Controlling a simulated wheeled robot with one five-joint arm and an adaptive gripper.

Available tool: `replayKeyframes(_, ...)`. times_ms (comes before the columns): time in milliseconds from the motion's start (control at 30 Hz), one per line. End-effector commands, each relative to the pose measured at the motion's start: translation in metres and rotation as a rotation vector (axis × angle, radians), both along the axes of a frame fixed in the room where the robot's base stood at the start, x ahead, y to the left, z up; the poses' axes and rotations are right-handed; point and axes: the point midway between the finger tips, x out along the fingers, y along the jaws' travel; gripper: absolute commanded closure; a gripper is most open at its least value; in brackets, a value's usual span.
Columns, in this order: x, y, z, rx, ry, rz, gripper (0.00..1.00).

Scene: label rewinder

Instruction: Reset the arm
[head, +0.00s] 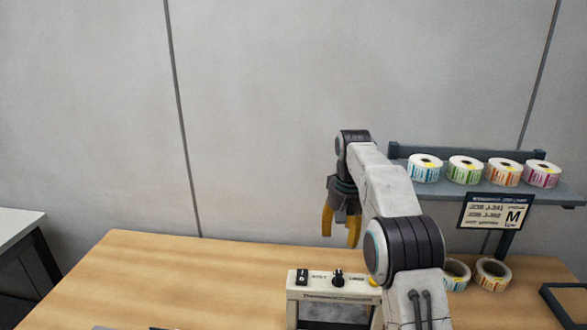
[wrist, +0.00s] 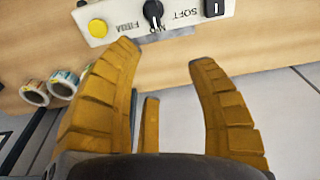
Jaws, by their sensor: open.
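My gripper (head: 341,232) has yellow-orange fingers and hangs pointing down above the wooden table, to the left of my raised arm in the head view. In the wrist view its fingers (wrist: 165,52) are spread apart, with nothing between them. The label rewinder's cream control panel (head: 334,279) stands at the front of the table, below my gripper in the picture. In the wrist view the panel (wrist: 130,18) shows a yellow button, a black knob and a black switch beyond the fingertips. My arm hides part of the panel's right end in the head view.
A grey shelf (head: 560,194) at the right holds several label rolls, with a black sign (head: 495,212) marked M below. Two label rolls, one blue (head: 456,274) and one orange (head: 493,274), sit on the table (head: 190,275) beneath. The table's left side is mostly clear.

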Motion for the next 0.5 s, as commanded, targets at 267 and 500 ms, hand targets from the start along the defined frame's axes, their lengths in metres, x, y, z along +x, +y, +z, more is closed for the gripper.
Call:
replayKeyframes(267,-0.013,0.0,-0.076,-0.004,0.055,0.066,0.48)
replayKeyframes(500,-0.064,0.001,-0.104,-0.004,0.117,0.101,0.48)
